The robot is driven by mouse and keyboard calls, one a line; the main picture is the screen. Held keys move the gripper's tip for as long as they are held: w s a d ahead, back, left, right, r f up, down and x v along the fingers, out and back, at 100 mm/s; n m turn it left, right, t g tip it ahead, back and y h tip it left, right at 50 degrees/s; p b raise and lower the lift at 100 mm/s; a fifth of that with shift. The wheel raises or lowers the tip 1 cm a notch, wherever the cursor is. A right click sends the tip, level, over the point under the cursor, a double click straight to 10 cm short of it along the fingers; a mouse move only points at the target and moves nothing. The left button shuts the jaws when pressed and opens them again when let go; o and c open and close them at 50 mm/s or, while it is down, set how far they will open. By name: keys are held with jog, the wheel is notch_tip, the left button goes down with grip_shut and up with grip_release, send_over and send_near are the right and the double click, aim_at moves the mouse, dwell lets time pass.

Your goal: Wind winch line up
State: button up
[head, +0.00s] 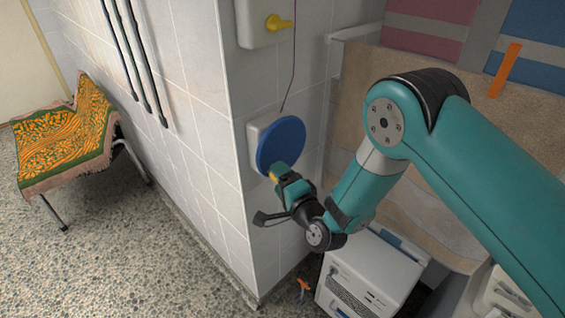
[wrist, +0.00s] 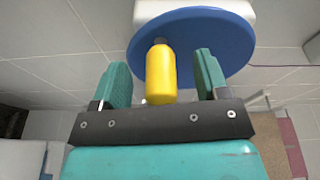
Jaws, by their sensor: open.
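The winch is a blue disc (head: 281,143) on a white wall mount (head: 253,145), on the tiled pillar. A thin dark line (head: 291,60) runs up from it. A yellow handle (wrist: 161,68) sticks out from the disc's lower part in the wrist view; a bit of it shows in the head view (head: 274,178). My gripper (head: 281,172) is at the disc's lower edge. Its green fingers stand open on either side of the handle, with a visible gap on each side. In the head view my gripper hides most of the handle.
A white box with a yellow knob (head: 279,23) is on the wall above the winch. A white machine (head: 370,275) stands on the floor below my arm. Dark poles (head: 135,60) hang on the left wall. A chair with a patterned towel (head: 65,140) stands far left.

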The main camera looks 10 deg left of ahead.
jog(key=shift+s+d+f+b, duration=0.3)
jog(key=shift+s+d+b, duration=0.4)
jog(key=shift+b, duration=2.5)
jog(key=b+v, duration=0.1)
jog(key=b, duration=0.1)
jog(key=b+v, duration=0.2)
jog(key=b, duration=0.1)
jog(key=b+v, duration=0.1)
jog(key=b, duration=0.1)
jog(key=shift+s+d+r+b, duration=0.1)
jog(key=shift+s+r+b, duration=0.15)
jog(key=shift+r+b, duration=0.1)
